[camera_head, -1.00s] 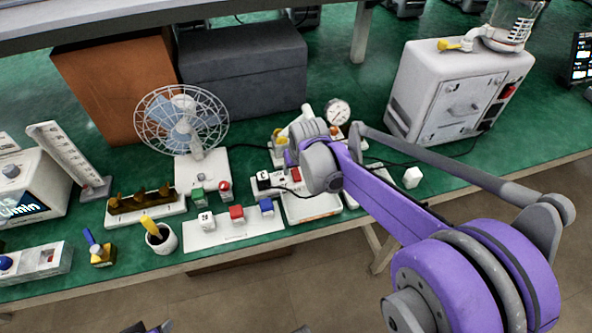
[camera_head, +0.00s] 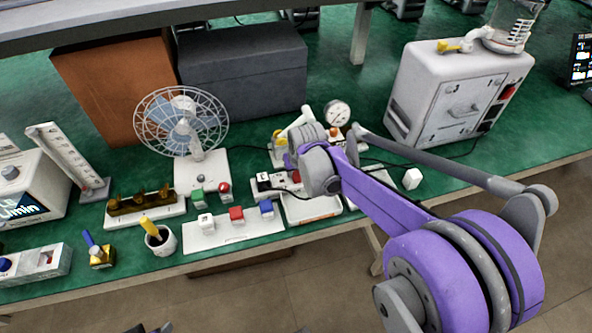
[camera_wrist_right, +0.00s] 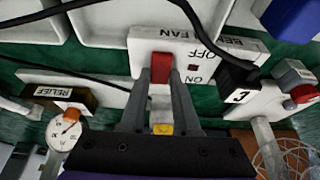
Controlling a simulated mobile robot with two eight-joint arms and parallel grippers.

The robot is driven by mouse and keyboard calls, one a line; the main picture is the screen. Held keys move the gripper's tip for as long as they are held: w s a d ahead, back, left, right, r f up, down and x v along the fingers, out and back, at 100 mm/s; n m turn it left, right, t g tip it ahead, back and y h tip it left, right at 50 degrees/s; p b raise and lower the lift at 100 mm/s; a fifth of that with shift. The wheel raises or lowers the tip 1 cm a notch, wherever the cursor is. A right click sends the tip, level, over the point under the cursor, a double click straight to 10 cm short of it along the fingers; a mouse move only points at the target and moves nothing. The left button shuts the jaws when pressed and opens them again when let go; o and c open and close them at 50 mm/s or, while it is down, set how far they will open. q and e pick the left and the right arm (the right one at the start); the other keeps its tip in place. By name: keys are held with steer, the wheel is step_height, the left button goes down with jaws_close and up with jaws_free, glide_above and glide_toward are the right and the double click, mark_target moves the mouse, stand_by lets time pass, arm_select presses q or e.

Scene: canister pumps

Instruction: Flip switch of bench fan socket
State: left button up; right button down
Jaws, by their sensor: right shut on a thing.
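The bench fan socket (camera_wrist_right: 205,45) is a white block marked BENCH FAN, OFF and ON, upside down in the right wrist view. Its red rocker switch (camera_wrist_right: 161,68) sits between the fingertips of my right gripper (camera_wrist_right: 160,80), which is shut on it. A black plug (camera_wrist_right: 238,84) with a cord is at the socket's right end there. In the head view the socket (camera_head: 262,190) lies right of the fan, with the red switch (camera_head: 296,176) beside my right gripper (camera_head: 292,165), partly covered by my arm. My left gripper is not recognisable.
The bench fan (camera_head: 184,125) stands left of the socket. A white panel with coloured blocks (camera_head: 237,230) lies in front. A pressure gauge (camera_head: 337,113) stands behind, also in the wrist view (camera_wrist_right: 67,128). A white cabinet (camera_head: 450,95) stands right, and black cords cross the green bench.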

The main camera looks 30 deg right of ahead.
mark_target(296, 176)
steer(key=shift+w+g, duration=0.3)
steer(key=shift+g, duration=0.5)
steer(key=shift+w+g+y, duration=0.1)
steer(key=shift+g+y, duration=0.3)
steer(key=shift+g, duration=0.4)
steer(key=c, duration=0.6)
jaws_free()
steer(key=shift+c, duration=0.2)
step_height(296, 176, up, 11)
steer(key=s+p, duration=0.1)
steer(key=shift+f, duration=0.15)
